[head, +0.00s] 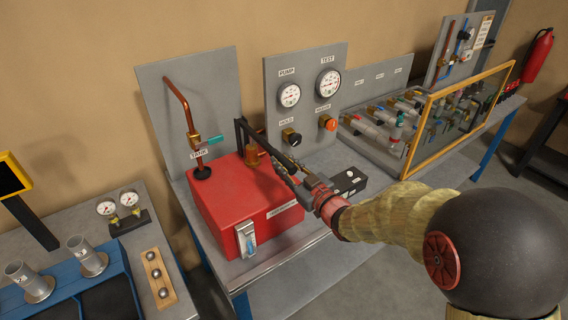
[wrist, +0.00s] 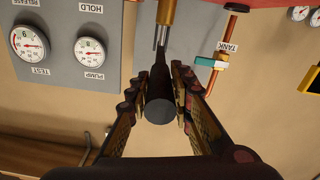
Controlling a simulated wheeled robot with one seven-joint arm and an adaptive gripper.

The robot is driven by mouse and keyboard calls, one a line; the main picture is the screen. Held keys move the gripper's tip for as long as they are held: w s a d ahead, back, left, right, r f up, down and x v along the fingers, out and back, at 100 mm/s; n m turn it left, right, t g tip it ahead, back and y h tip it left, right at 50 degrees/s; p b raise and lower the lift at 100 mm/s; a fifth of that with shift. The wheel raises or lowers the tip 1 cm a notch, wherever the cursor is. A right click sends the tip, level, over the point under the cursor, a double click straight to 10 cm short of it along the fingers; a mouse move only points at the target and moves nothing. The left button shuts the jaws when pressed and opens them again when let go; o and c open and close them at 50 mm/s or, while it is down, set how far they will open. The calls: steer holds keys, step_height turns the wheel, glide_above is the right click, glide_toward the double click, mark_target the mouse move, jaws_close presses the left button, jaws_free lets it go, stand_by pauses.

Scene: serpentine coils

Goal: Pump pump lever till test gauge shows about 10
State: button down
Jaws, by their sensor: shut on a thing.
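The dark pump lever (head: 241,135) rises from the red pump tank (head: 215,200) in the head view. My gripper (head: 285,170) is over the tank's right side, shut on the lever. In the wrist view, which is upside down, the lever's round dark end (wrist: 160,109) sits between the two fingers of my gripper (wrist: 159,90). The test gauge (head: 328,83) is at the upper right of the grey panel; it also shows in the wrist view (wrist: 30,41). Its needle is too small to read surely. The pump gauge (head: 289,95) is left of it.
The hold knob (head: 291,137) and orange-lit release knob (head: 327,122) sit below the gauges. A copper tank pipe with a green-handled valve (head: 205,141) stands behind the tank. A small black box (head: 348,182) lies right of my gripper. A yellow-framed screen (head: 455,110) stands farther right.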

stand_by(0.4)
steer(key=shift+g+h, duration=0.4)
steer(key=shift+g, duration=0.3)
steer(key=r+p, duration=0.4)
steer(key=p, duration=0.1)
steer(key=shift+w+a+r+p, duration=0.1)
steer(key=shift+w+r+p, duration=0.1)
steer(key=shift+r+p, duration=0.15)
steer(key=c, duration=1.9)
jaws_free()
steer(key=o, duration=0.3)
steer(key=shift+f, duration=0.2)
steer(key=shift+s, duration=0.1)
steer(key=v, duration=1.2)
